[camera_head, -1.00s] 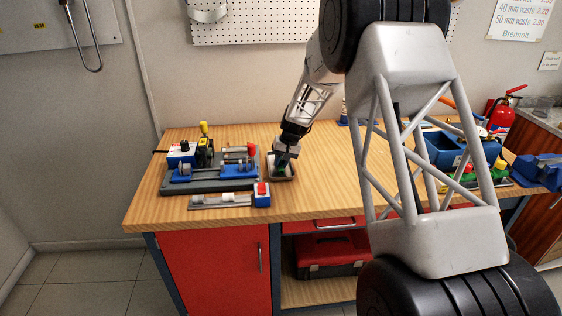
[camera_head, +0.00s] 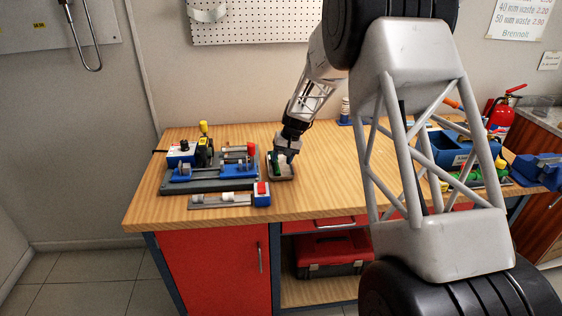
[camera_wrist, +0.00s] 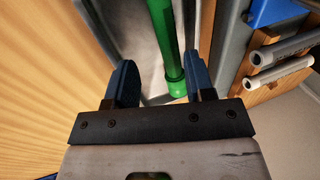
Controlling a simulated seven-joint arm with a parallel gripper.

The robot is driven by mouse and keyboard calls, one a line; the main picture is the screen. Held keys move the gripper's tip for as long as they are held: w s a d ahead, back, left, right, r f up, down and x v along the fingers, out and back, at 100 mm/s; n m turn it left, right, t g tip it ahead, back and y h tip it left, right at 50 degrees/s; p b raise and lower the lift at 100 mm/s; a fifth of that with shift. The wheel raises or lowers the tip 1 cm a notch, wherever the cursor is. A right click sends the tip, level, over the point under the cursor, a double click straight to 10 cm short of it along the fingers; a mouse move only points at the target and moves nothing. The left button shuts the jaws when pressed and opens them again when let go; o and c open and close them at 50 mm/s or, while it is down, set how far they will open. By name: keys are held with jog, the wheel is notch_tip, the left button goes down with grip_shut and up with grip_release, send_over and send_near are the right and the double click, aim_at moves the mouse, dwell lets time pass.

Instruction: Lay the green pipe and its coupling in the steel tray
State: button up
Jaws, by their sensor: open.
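The steel tray (camera_head: 284,180) stands on the bench near its middle; its pale inside (camera_wrist: 133,25) also shows in the wrist view. The green pipe (camera_head: 277,159) is at the tray in the head view. In the wrist view the pipe (camera_wrist: 163,40) runs down from the top edge to a wider green end, likely the coupling (camera_wrist: 176,84). Whether the pipe lies flat or leans on the tray wall I cannot tell. My gripper (camera_head: 286,159) is open just over the tray. Its blue fingers (camera_wrist: 161,82) stand wide apart, the green end closer to the right finger.
A grey fixture board with blue clamps (camera_head: 205,182) stands left of the tray. A smaller strip with white fittings (camera_head: 222,200) lies before it. A blue bin (camera_head: 445,150) and other parts are at the right, partly behind my arm. Bare wood lies in front of the tray.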

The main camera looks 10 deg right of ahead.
jog(key=v, duration=0.6)
jog(key=shift+s+r, duration=0.1)
dwell(0.3)
jog(key=s+d+r+h, duration=0.1)
jog(key=s+r, duration=0.4)
jog(key=s, duration=0.4)
jog(key=s+d+r+t, duration=0.1)
jog(key=s+r, duration=0.5)
jog(key=s, duration=0.3)
jog(key=s+d+r+h, duration=0.1)
jog(key=s+r, duration=0.4)
jog(key=s, duration=0.4)
jog(key=s+d+f+t+h, duration=0.1)
jog(key=s+d, duration=0.1)
jog(key=s, duration=2.7)
jog(key=shift+s+f+h, duration=0.25)
jog(key=shift+s+h, duration=0.05)
jog(key=shift+s, duration=0.1)
